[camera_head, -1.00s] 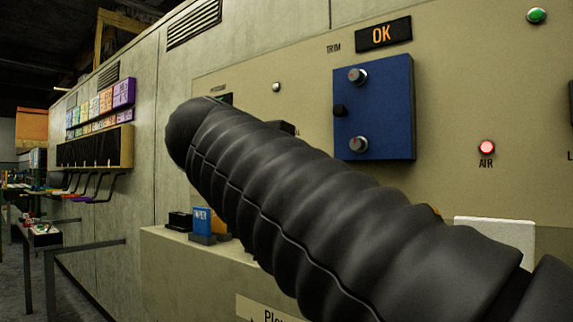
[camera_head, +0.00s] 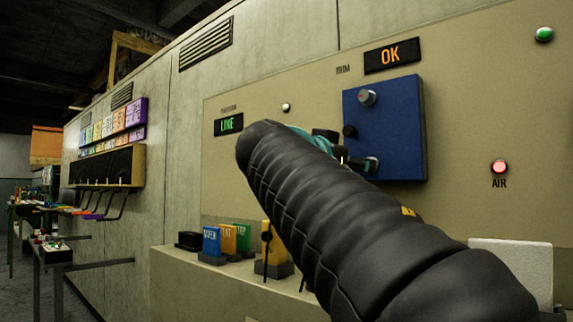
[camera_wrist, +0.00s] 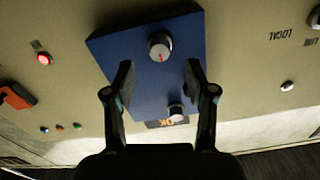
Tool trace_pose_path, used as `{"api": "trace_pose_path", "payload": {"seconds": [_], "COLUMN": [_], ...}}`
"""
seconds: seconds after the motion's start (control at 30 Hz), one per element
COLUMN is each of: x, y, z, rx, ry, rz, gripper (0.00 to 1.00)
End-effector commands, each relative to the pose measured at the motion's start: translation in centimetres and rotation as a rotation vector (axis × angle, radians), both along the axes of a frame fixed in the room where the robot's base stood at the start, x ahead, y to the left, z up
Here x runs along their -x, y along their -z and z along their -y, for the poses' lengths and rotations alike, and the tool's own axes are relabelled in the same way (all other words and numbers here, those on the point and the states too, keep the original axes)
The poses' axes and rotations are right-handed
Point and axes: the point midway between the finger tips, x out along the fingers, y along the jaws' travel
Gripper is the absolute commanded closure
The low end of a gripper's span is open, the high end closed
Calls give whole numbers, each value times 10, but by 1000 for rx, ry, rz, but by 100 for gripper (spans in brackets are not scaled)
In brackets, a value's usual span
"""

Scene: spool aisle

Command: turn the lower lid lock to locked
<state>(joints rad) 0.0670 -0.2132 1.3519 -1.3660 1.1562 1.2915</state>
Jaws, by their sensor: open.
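A blue lid (camera_head: 400,135) is on the beige wall panel and also fills the upper middle of the wrist view (camera_wrist: 140,85). The lower lid lock (camera_head: 371,165), a silver round knob, is partly hidden by my gripper. In the wrist view, which is upside down, this lock (camera_wrist: 160,45) shows whole with a reddish mark on its face. The upper lid lock (camera_head: 367,97) also shows in the wrist view (camera_wrist: 176,112). My gripper (camera_wrist: 159,75) is open and empty, its fingers spread in front of the lid, with the lower lock between and beyond the tips.
An OK display (camera_head: 390,55) is above the lid. A lit red AIR lamp (camera_head: 499,167) is to the right. A ledge with coloured blocks (camera_head: 212,240) and a white block (camera_head: 520,268) lie below.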

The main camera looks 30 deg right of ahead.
Motion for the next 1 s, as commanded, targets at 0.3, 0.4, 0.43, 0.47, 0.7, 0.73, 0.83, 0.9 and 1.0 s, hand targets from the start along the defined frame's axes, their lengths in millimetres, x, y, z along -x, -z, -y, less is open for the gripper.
{"api": "trace_pose_path", "payload": {"seconds": [0.3, 0.4, 0.43, 0.47, 0.7, 0.73, 0.83, 0.9, 1.0], "x": [-15, -18, -19, -20, -21, -21, -21, -21, -21], "y": [-1, -1, 0, 0, 0, 0, 0, 0, 0], "z": [39, 46, 47, 48, 51, 51, 51, 51, 51], "rx": [1, 0, 0, 0, 0, 0, 0, 0, 0], "ry": [3, 1, 1, 1, -1, -1, -1, -1, 0], "rz": [-1, -1, 0, 0, 0, 0, 0, 0, 0], "gripper": [44, 44, 44, 44, 44, 44, 47, 64, 89]}}
